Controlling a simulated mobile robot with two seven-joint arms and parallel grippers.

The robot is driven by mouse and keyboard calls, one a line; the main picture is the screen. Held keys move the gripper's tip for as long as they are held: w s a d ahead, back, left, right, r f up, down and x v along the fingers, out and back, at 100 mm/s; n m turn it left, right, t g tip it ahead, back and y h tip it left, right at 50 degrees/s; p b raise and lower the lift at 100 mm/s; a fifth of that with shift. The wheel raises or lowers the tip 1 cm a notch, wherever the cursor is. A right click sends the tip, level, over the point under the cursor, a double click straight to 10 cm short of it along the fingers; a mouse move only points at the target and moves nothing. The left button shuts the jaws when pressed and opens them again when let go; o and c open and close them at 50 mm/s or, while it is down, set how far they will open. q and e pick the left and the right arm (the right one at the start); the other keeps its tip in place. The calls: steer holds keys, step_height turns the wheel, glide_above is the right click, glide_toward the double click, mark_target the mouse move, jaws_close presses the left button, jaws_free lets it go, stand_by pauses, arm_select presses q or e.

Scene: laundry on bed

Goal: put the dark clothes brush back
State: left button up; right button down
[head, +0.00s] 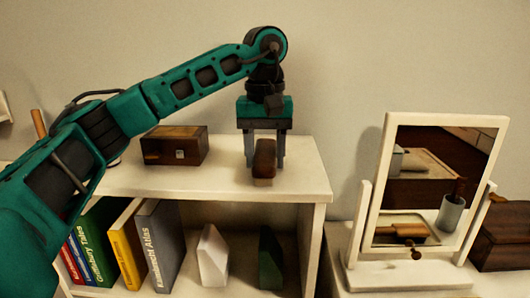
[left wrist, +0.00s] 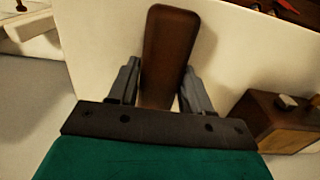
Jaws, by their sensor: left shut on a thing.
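The dark clothes brush (head: 264,156) is a brown block with a lighter strip at its lower end. It is at the right part of the white shelf unit's top; I cannot tell whether it touches the surface. My left gripper (head: 265,160) points down from above with one finger on each side of the brush, shut on it. In the left wrist view the brush (left wrist: 168,50) shows its long dark brown back between the two fingers (left wrist: 158,92). My right gripper is in neither view.
A wooden box (head: 174,146) stands left of the brush on the shelf top (head: 215,182). Books (head: 160,245) and two bookends, white (head: 213,257) and dark green (head: 270,262), fill the shelf below. A white-framed mirror (head: 384,190) stands to the right beside a dark wooden chest (head: 505,237).

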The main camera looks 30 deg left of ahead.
mark_target(265, 152)
arm_select(q)
steer(key=o, duration=0.9)
step_height(265, 152, up, 12)
steer(key=shift+r, duration=0.1)
stand_by(0.7)
